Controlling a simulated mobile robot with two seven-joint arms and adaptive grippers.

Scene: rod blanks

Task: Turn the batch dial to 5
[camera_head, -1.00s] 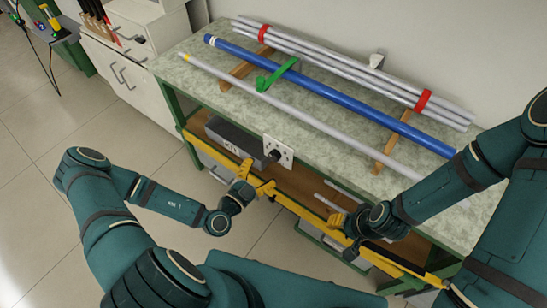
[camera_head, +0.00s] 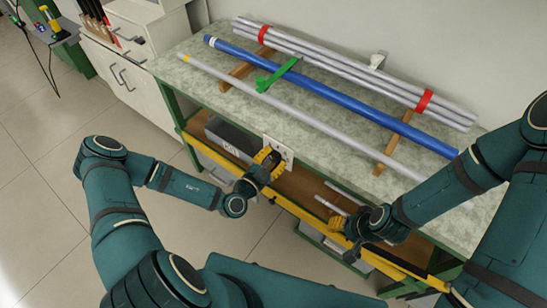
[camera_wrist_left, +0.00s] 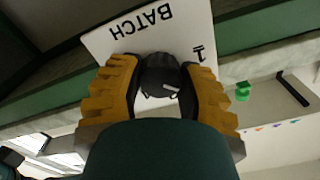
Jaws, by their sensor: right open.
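The batch dial (camera_wrist_left: 160,76) is a black knob with a white mark, on a white plate (camera_wrist_left: 122,45) lettered BATCH, upside down in the left wrist view. A 1 shows at the plate's right; other numbers are hidden. In the head view the plate (camera_head: 287,153) is on the bench front. My left gripper (camera_head: 268,160) is at the dial; its yellow fingers (camera_wrist_left: 160,80) lie on both sides of the knob and appear shut on it. My right gripper (camera_head: 338,224) is open and empty, at the bench's front edge to the right.
A grey box (camera_head: 230,136) sits left of the plate. On the bench top lie a blue rod (camera_head: 330,94), a grey rod (camera_head: 300,117) and a red-banded bundle of rods (camera_head: 350,73), with a green piece (camera_head: 275,75). A yellow rail (camera_head: 215,143) runs along the front.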

